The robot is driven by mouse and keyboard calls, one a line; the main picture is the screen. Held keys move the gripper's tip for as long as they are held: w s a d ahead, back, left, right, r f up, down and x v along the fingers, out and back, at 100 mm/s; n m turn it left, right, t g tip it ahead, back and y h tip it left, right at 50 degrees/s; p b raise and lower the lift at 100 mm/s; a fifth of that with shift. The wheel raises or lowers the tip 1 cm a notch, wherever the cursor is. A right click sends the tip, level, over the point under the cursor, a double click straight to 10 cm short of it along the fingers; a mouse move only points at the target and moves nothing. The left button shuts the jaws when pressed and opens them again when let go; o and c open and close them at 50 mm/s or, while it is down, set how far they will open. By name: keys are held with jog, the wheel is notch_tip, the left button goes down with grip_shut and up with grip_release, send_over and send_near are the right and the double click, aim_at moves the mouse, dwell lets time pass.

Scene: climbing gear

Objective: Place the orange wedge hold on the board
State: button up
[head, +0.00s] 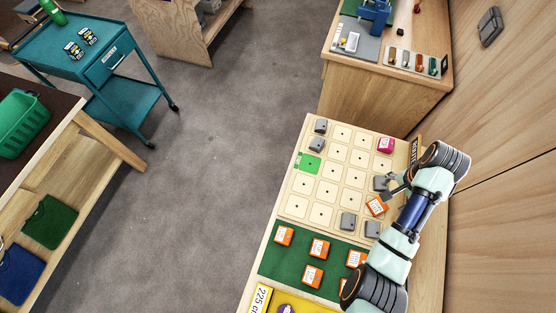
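The board (334,157) is a pale wooden panel with a grid of square cells, each with a dark dot. My gripper (387,196) is over its right side, its fingers partly hidden by my wrist. An orange wedge hold (376,206) with a white label shows right at the fingertips, turned at an angle to the grid. I cannot tell whether the fingers are closed on it or whether it touches the board. A bright green cell (308,164) stands out at the board's left side. More orange holds (319,247) lie on the green mat (273,262) in front.
Grey holds (347,221) sit on several board cells, and a pink hold (385,145) sits at the far right. A yellow area (283,297) is at the near edge. A wooden cabinet (365,93) stands behind the board, and a wood wall (500,180) is close on the right.

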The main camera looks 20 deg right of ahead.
jog(key=w+a+r+n+t+h, duration=0.1)
jog(key=w+a+r+n+t, duration=0.15)
jog(key=w+a, duration=0.45)
jog(key=w+a+r+n+t+h, duration=0.1)
jog(key=w+a+r+n+t, duration=0.25)
jog(key=a, duration=0.55)
jog(key=a+r+n+t, duration=0.2)
jog(key=a+r, duration=0.3)
jog(key=a, duration=0.3)
jog(key=s+a+r+n+t+y, duration=0.1)
jog(key=a+r+n+t, duration=0.1)
jog(key=a+r+n, duration=0.2)
jog(key=a+r+n+t+y, duration=0.1)
jog(key=a+r+n+t, duration=0.1)
jog(key=a+r, duration=0.4)
jog(key=a+n, duration=0.1)
jog(key=a, duration=0.4)
jog(key=shift+s+a+n+t, duration=0.25)
jog(key=shift+a+n+t, duration=0.05)
jog(key=shift+a+n, duration=0.1)
